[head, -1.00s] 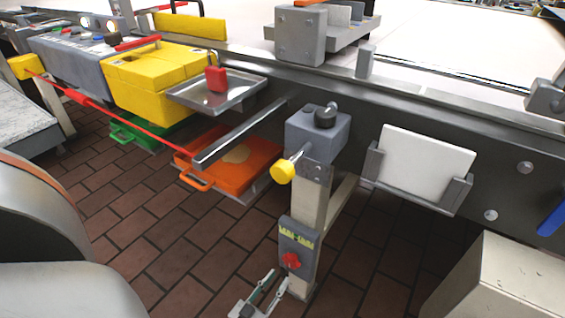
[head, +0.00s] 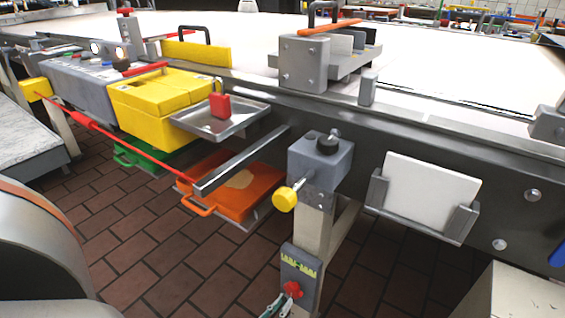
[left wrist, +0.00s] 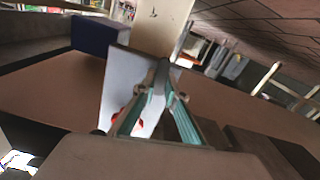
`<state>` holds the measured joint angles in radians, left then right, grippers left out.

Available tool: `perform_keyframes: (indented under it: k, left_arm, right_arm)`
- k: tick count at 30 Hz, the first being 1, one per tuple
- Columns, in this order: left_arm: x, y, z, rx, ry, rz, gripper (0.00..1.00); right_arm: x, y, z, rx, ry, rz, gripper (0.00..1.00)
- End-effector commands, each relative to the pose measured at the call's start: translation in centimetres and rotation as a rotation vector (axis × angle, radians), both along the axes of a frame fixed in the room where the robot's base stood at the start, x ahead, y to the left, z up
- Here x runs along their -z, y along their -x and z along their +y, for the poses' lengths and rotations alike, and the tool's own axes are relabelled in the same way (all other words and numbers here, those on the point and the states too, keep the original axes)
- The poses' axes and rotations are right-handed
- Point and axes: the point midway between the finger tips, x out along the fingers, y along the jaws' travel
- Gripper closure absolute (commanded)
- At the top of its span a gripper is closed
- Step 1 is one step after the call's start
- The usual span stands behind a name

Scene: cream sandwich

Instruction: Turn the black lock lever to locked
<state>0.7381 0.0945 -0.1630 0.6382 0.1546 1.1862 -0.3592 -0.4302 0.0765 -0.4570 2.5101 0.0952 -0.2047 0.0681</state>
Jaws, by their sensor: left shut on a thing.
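I cannot tell for sure whether this is the lock lever. A grey panel with a red knob (head: 292,289) is lower on the same post. My left gripper (head: 277,303) is at the bottom edge of the head view, just below and left of the red knob. In the left wrist view its teal fingers (left wrist: 160,75) converge on a small dark grey piece in front of the post. What that piece belongs to is unclear. My right gripper is not in view.
A yellow knob (head: 285,198) juts left from the grey box. A grey bar (head: 240,161), an orange tray (head: 232,187) and a metal tray (head: 219,118) are left of the post. A white plate (head: 430,192) in a holder is right of it. Brick floor lies below.

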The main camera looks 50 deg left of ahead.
Motion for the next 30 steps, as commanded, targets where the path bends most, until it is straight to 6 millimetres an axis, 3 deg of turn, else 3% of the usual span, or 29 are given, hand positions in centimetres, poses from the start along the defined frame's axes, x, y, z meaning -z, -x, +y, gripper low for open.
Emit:
perform_keyframes:
  k: [11, 30]
  left_arm:
    - [0.2, 0.2, -0.2, -0.002, 0.173, -0.039, 1.0]
    - [-0.2, 0.0, -0.9, 0.0, 0.754, -0.178, 1.0]
  right_arm:
    - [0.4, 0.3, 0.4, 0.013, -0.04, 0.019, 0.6]
    - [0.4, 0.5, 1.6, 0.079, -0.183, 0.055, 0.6]
